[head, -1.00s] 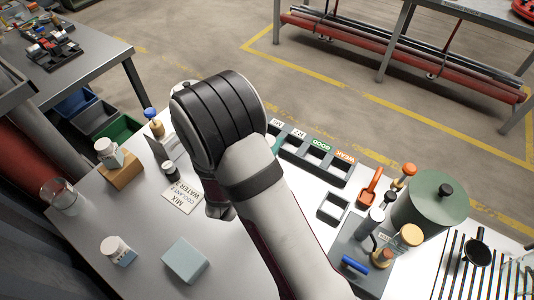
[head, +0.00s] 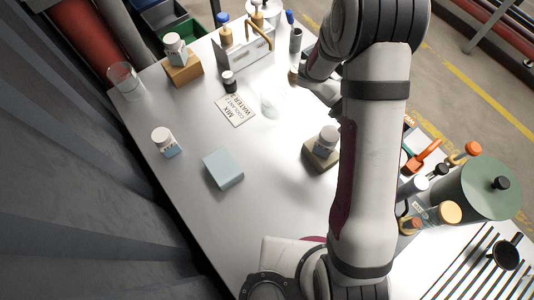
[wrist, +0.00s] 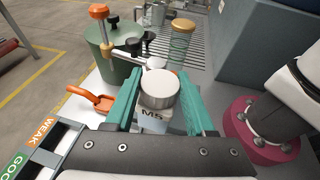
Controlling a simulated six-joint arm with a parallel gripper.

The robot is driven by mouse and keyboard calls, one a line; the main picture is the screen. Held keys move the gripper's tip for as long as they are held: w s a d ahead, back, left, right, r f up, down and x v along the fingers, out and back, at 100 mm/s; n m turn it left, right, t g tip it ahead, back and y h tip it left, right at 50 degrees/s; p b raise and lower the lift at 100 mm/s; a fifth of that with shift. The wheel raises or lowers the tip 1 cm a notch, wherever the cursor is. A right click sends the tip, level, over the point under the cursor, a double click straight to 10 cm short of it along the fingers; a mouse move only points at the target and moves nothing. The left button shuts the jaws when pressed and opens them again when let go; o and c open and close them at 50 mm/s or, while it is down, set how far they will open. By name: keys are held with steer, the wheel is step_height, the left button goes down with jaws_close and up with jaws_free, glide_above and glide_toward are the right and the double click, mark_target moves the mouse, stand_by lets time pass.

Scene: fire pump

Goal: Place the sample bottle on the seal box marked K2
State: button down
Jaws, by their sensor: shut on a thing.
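My gripper (wrist: 160,88) has teal fingers and is shut on a white-capped bottle (wrist: 160,90) in the wrist view. The bottle's label reads M5 or MS. In the head view my arm hides the fingers and this bottle. Similar white-capped bottles show there: one (head: 175,43) on a brown box (head: 185,71) at the upper left, one (head: 163,139) on the table, and one (head: 327,138) on another brown box (head: 318,156) beside my arm. A pale blue box (head: 223,169) lies bare on the table. I cannot read a K2 mark on any box.
A glass (head: 126,82), a small dark-bodied jar (head: 229,82) and a water mix card (head: 236,109) are at left. Table around the blue box is clear.

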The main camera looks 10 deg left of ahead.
steer(key=s+a+m+g+y, duration=0.3)
steer(key=a+m+y, duration=0.3)
steer(key=a+y, duration=0.1)
steer(key=s+a+m+g+y, duration=0.3)
steer(key=s+a+m+y, duration=0.1)
steer(key=a+m+y, duration=0.3)
steer(key=w+a+r+m+t+y, duration=0.5)
steer(key=w+a+r+m+y, duration=0.1)
steer(key=w+a+m+y, duration=0.4)
steer(key=shift+n, duration=0.6)
steer(key=shift+s+a+f, duration=0.7)
steer(key=shift+a+f, duration=1.1)
steer(key=shift+a, duration=0.2)
steer(key=shift+s+a+f, duration=0.75)
steer(key=shift+a+f, duration=1.1)
steer(key=shift+a, duration=0.2)
steer(key=shift+s+a+f, duration=0.7)
steer(key=shift+a+f, duration=1.1)
steer(key=shift+a, duration=0.2)
steer(key=shift+f, duration=0.1)
steer(key=shift+c, duration=1.2)
jaws_free()
